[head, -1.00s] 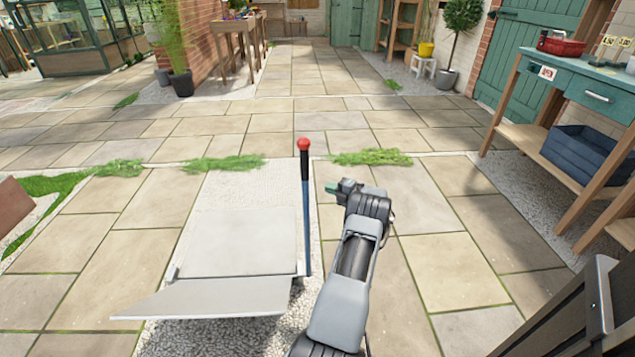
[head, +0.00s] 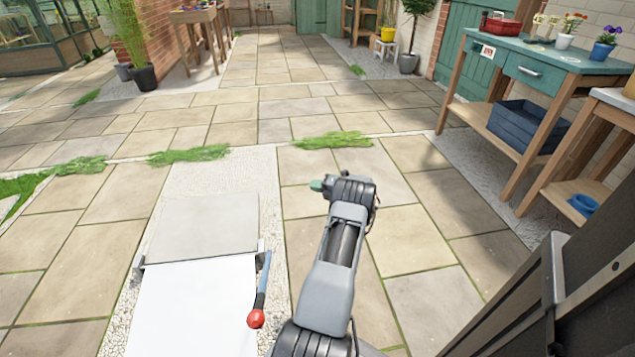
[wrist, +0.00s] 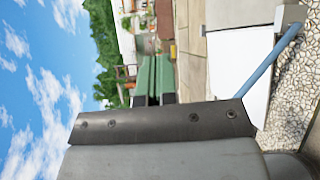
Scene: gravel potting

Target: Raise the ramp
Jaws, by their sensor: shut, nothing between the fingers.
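The ramp (head: 190,310) is a bright white panel at the bottom left of the head view. It is hinged to a flat grey plate (head: 205,225), and its near end runs out of the picture; its exact slope is unclear. The white panel also shows in the wrist view (wrist: 236,62). A blue lever (head: 265,270) with a red knob (head: 256,319) stands at the right of the hinge, tilted towards me. Its blue shaft crosses the wrist view (wrist: 274,68). My gripper (head: 317,185) is shut and empty, with green fingers (wrist: 155,80), apart from the lever, up and right of it.
A teal-topped workbench (head: 545,55) with a blue crate (head: 525,125) on its shelf stands at the right. A dark panel (head: 570,310) fills the lower right corner. Paving (head: 400,195) beyond the gripper is clear. Grass tufts (head: 335,140) grow in the joints.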

